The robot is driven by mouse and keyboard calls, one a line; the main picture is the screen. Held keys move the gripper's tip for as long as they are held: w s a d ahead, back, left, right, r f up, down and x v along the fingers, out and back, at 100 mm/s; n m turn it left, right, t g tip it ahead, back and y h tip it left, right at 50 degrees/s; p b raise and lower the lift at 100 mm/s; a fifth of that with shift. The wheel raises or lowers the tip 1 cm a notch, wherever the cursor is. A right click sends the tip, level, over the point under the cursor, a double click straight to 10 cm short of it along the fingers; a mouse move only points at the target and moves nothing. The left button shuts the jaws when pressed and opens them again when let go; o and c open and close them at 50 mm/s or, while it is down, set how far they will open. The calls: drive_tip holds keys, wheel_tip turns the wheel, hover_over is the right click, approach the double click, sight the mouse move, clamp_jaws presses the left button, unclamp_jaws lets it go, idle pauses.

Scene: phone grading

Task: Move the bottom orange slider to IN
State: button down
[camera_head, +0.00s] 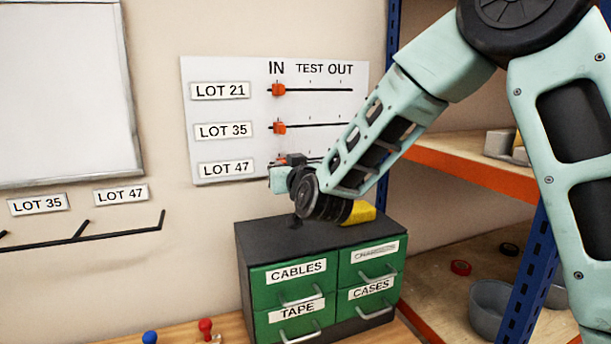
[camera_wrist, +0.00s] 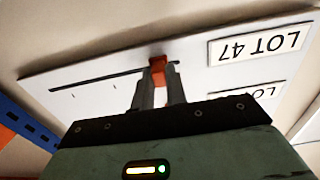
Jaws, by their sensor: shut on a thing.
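The bottom orange slider (camera_wrist: 158,70) is on the LOT 47 row of the white board (camera_head: 220,105). In the wrist view, my gripper (camera_wrist: 159,88) has its two fingers shut on it, one on each side. In the head view, my gripper (camera_head: 284,166) is at the board and covers most of this slider, with a little orange (camera_head: 281,161) showing. The slider sits near the IN end of its slot (camera_wrist: 100,78), with a short piece of slot beyond it. It is roughly below the IN label (camera_head: 277,68).
The top slider (camera_head: 278,90) and middle slider (camera_head: 279,128) are both under IN. A dark cabinet with green drawers (camera_head: 290,276) stands below my gripper, with a yellow object (camera_head: 360,213) on top. Shelves (camera_head: 470,165) are at the right.

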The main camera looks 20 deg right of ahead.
drive_tip(key=shift+a, duration=0.35)
drive_tip(key=c, duration=1.4)
unclamp_jaws()
drive_tip(key=shift+a, duration=0.15)
drive_tip(key=s+b, duration=0.5)
drive_tip(key=s, duration=1.2)
drive_tip(key=shift+s+b, duration=0.25)
drive_tip(key=shift+b, duration=0.05)
